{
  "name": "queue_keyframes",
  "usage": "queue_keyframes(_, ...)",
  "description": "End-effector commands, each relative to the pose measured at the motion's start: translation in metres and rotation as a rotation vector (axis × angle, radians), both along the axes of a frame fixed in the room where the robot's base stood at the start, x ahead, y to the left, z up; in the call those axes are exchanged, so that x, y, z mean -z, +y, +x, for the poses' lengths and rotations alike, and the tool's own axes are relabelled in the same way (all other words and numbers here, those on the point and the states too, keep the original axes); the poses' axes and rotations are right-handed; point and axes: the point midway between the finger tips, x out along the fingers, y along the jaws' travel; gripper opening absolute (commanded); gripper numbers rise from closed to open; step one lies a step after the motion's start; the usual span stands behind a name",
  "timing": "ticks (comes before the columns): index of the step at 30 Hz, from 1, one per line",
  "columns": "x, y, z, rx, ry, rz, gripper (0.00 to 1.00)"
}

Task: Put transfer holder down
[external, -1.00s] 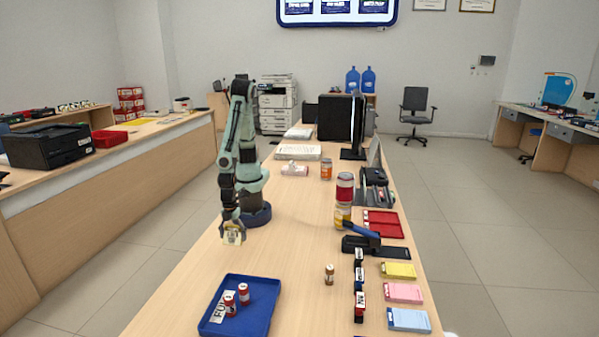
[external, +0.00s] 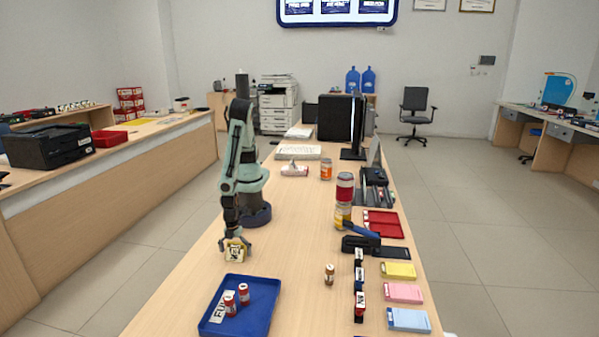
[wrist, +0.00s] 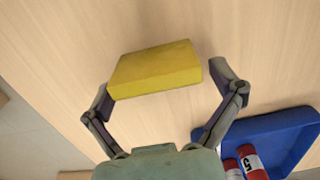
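The transfer holder (external: 236,253) appears as a small yellow block with a white, dark-lettered label, at the left side of the counter. In the wrist view it is a yellow slab (wrist: 155,71) between the fingertips.
A blue tray (external: 262,325) with red-labelled rolls (external: 243,294) is just in front. A small brown roll (external: 329,274) stands to the right. A row of dark stamps (external: 359,285) and coloured pads (external: 403,293) lie near the right edge. The counter (external: 290,235) between is clear.

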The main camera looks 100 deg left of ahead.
Motion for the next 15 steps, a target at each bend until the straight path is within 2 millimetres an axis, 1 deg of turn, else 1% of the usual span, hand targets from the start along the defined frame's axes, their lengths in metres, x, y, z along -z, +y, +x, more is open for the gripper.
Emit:
queue_keyframes(10, -0.003, 0.000, 0.000, 0.000, 0.000, -0.002, 0.95)
queue_keyframes(13, -0.014, -0.001, 0.000, -0.001, 0.000, -0.005, 0.95)
queue_keyframes(15, -0.026, -0.002, 0.001, -0.001, 0.000, -0.007, 0.95)
